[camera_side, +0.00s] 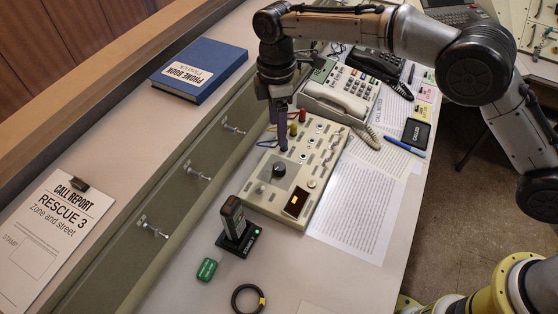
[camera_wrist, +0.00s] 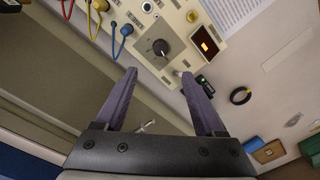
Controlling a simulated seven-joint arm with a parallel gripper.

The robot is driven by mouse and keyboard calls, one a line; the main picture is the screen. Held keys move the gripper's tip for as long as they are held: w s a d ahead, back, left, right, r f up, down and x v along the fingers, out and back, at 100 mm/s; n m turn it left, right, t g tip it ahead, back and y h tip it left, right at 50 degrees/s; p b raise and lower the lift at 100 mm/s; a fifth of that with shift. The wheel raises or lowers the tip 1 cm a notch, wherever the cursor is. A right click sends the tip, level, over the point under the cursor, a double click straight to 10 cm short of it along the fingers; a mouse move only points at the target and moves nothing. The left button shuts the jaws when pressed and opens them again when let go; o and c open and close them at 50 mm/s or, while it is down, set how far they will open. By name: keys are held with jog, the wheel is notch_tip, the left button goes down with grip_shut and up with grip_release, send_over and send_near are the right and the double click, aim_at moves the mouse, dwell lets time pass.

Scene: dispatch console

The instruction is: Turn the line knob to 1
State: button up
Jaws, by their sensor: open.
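My gripper (camera_side: 279,135) hangs pointing down above the panel, behind the knob in the side view. In the wrist view the gripper (camera_wrist: 158,73) is open and empty, its purple fingers apart, with the knob just beyond the gap between their tips. I see no contact with the knob.
An amber-lit display (camera_side: 296,204) sits beside the knob. Coloured plugs with cords (camera_side: 293,129) stand at the panel's far end. A telephone (camera_side: 338,103), a radio in a stand (camera_side: 235,222), a green object (camera_side: 207,269) and a black ring (camera_side: 248,299) surround it.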

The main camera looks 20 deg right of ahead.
aim_at(279, 166)
jog(key=f, duration=1.3)
jog(key=shift+s, duration=0.35)
jog(key=shift+c, duration=0.3)
grip_shut()
